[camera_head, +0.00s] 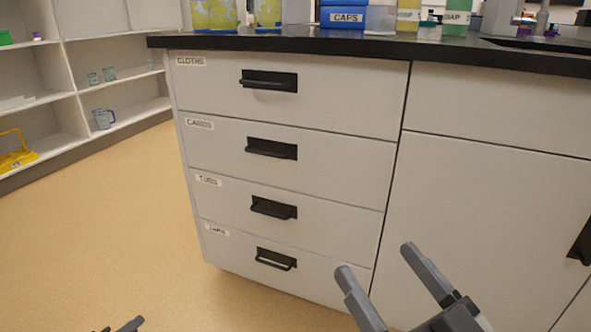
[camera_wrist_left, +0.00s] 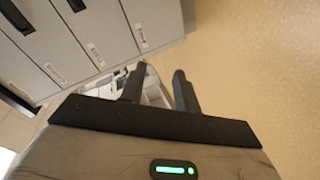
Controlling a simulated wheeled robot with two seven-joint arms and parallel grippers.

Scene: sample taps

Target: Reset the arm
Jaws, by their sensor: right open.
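My right gripper (camera_head: 377,260) is open and empty in front of the lower part of the cabinet. My left gripper (camera_head: 126,324) shows only its fingertips at the bottom edge of the head view, over the floor. In the left wrist view its two fingers (camera_wrist_left: 157,75) stand apart with nothing held between them. The drawer cabinet (camera_head: 300,120) has a stack of drawers with black handles, all looking shut. The top drawer (camera_head: 330,95) is labelled CLOTHS. The lowest labels are too small to read surely.
A black countertop (camera_head: 290,42) carries a blue CAPS box (camera_head: 345,17), a SOAP bottle (camera_head: 456,20) and other containers. White shelves (camera_head: 60,105) at the left hold a yellow carrier (camera_head: 17,155) and a jug (camera_head: 103,118). The tan floor (camera_head: 100,220) between is clear.

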